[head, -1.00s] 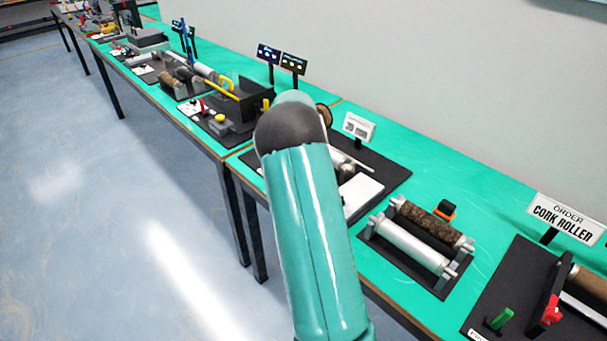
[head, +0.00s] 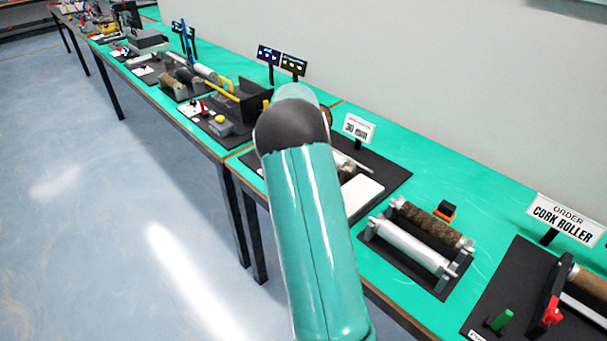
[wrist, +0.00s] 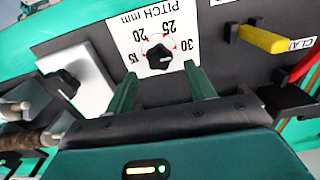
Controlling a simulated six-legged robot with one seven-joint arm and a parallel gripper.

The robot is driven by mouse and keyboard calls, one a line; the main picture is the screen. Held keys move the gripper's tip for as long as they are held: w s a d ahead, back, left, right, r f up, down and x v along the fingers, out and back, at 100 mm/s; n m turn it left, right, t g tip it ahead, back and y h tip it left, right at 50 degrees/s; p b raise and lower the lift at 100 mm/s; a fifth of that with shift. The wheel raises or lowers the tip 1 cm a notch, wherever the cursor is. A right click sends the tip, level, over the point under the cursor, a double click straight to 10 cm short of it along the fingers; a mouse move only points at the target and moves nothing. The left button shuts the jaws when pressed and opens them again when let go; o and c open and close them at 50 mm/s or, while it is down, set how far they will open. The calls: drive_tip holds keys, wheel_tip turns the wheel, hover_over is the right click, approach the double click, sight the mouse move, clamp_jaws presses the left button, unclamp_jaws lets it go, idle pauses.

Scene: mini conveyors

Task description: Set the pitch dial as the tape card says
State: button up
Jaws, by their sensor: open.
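The pitch dial (wrist: 158,56) is a black knob on a white plate marked PITCH mm, with 15, 20, 25 and 30 around it, in the wrist view. I cannot tell for sure which number its pointer faces. My gripper (wrist: 162,85) is open, its two green fingers apart just below the knob in the picture, with nothing between them. In the head view my arm hides the dial and my gripper.
A second black knob (wrist: 66,84) sits on a white plate at left in the wrist view. A yellow handle (wrist: 262,38) and a red handle (wrist: 306,62) are at right. A roller stand (head: 410,250) and a CORK ROLLER sign (head: 565,218) are right of my arm in the head view.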

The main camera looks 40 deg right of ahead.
wheel_tip(320, 180, up, 10)
drive_tip(key=shift+r, duration=0.25)
idle(0.5)
